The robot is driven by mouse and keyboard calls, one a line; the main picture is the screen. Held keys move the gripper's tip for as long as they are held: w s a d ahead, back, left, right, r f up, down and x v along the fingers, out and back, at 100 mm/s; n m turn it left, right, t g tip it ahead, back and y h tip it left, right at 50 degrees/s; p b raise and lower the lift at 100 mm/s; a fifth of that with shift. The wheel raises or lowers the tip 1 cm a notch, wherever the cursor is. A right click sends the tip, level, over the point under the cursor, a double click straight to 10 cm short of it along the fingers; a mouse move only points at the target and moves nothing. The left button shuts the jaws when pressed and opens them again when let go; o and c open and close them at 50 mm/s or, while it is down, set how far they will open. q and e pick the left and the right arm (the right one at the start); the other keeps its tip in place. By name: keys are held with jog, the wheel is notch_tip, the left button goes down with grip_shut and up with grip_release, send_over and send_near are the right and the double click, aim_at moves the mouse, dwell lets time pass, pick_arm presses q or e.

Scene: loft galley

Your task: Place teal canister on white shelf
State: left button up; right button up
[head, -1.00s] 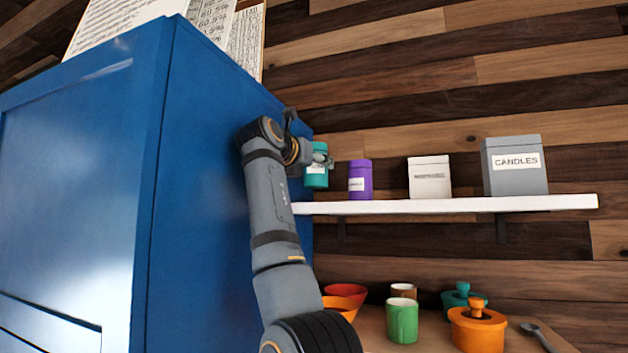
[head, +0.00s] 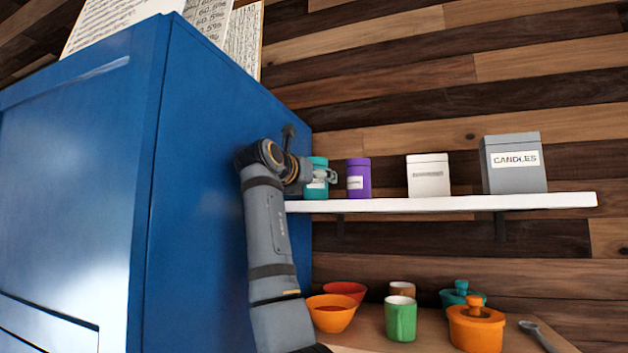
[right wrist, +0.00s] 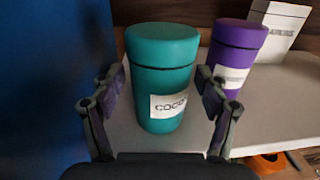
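The teal canister (head: 317,190) stands upright on the left end of the white shelf (head: 450,203), close to the blue cabinet. In the right wrist view the teal canister (right wrist: 160,75) shows a white label reading "COCO", partly cut off. My right gripper (head: 328,176) is at the canister and hides part of it in the head view. In the wrist view its two fingers (right wrist: 160,88) are spread on either side of the canister, with a visible gap at the left; the gripper looks open. My left gripper is not in view.
A purple canister (head: 358,179) stands just right of the teal one, then a white box (head: 428,175) and a grey candles box (head: 514,165). The blue cabinet (head: 215,130) borders the shelf's left end. Bowls, cups and pots stand on the counter below.

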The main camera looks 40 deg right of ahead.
jog(key=shift+w, duration=0.1)
jog(key=shift+r, duration=0.3)
jog(key=b+v, duration=0.5)
jog(key=v, duration=0.7)
jog(key=shift+d+f, duration=0.1)
jog(key=shift+f, duration=0.05)
